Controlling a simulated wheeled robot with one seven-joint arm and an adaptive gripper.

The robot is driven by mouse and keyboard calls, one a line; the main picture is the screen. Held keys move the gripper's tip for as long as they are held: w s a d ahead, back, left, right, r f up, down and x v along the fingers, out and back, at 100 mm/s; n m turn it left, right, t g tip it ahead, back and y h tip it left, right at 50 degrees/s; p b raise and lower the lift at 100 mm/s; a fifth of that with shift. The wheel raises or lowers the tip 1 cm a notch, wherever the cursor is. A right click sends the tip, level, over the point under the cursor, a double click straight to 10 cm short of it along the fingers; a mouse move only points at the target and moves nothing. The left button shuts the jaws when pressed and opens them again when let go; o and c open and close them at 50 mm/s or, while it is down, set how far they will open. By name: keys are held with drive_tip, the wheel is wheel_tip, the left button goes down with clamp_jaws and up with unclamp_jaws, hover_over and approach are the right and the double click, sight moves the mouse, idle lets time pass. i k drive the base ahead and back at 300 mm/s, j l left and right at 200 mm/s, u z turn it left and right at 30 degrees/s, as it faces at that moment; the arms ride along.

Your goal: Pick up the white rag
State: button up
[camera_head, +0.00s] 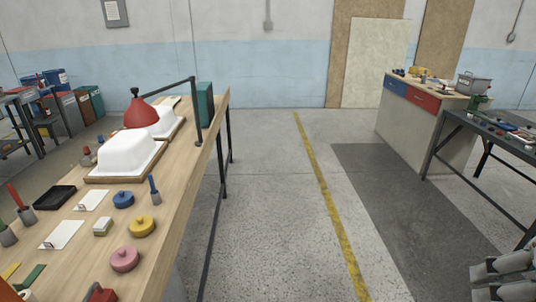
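No clearly recognisable white rag stands out. On the left workbench (190,165), a small off-white block (102,227), possibly a folded cloth, lies beside the yellow round tin. Two flat white sheets lie near it, one farther (94,199) and one nearer (63,234). I cannot tell whether any of these is the rag. My gripper (476,284) is at the bottom right edge, partly cut off. Its two grey fingers are apart, with nothing visible between them. It is over the floor, far from the left workbench.
Blue, yellow (142,227) and pink (125,259) tins sit near the bench edge. A dark-legged table (485,130) stands at right. The floor between, with a yellow line (322,190), is clear.

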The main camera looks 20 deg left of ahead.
sight(102, 227)
drive_tip(key=i+u, duration=0.3)
drive_tip(key=i, duration=0.2)
drive_tip(key=i+l+u, duration=0.3)
drive_tip(key=i, duration=0.2)
drive_tip(key=i+l+u, duration=0.3)
drive_tip(key=i, duration=0.2)
drive_tip(key=i+u, duration=0.2)
drive_tip(key=u, duration=0.2)
drive_tip(key=i+l+u, duration=0.15)
drive_tip(key=u, duration=0.3)
drive_tip(key=i+l+u, duration=0.25)
drive_tip(key=u, duration=0.15)
drive_tip(key=i+l+u, duration=0.15)
drive_tip(key=u, duration=0.3)
drive_tip(key=l+u, duration=0.4)
drive_tip(key=i+l+u, duration=0.15)
drive_tip(key=u, duration=0.25)
drive_tip(key=i+l+u, duration=0.15)
drive_tip(key=l+u, duration=0.6)
drive_tip(key=i+l, duration=0.05)
